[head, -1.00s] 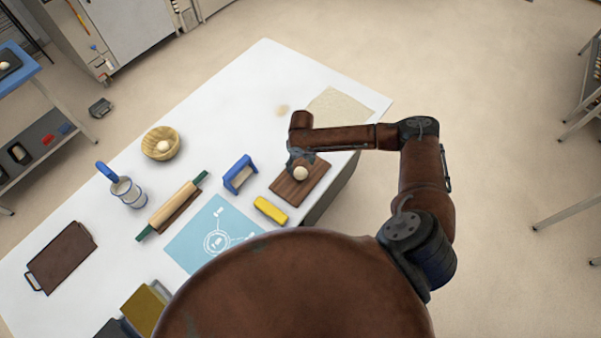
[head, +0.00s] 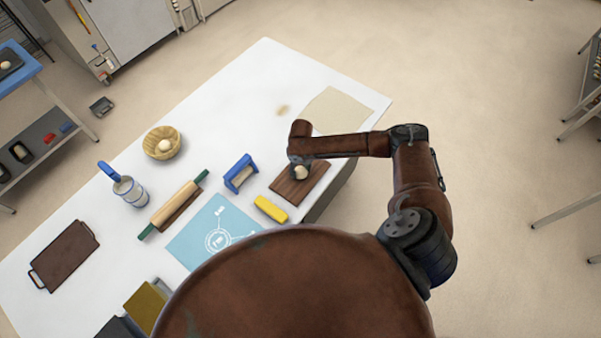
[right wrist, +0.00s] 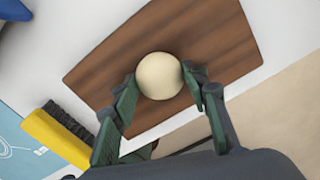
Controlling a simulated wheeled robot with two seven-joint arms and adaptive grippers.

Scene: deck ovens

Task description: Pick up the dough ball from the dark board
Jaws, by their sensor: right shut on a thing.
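The dough ball (right wrist: 159,76) is pale and round. It is over the dark wooden board (right wrist: 205,30) in the right wrist view. My right gripper (right wrist: 160,88) has one finger on each side of the ball and is shut on it. In the head view the gripper (head: 300,172) reaches down over the board (head: 312,186), and the ball (head: 302,173) shows partly between its fingers. I cannot tell whether the ball still touches the board. My left gripper is not in view.
A rolling pin (head: 175,205), a blue mat (head: 205,240) and a basket with another ball (head: 150,152) are further left. A beige cloth (head: 338,110) lies behind the arm.

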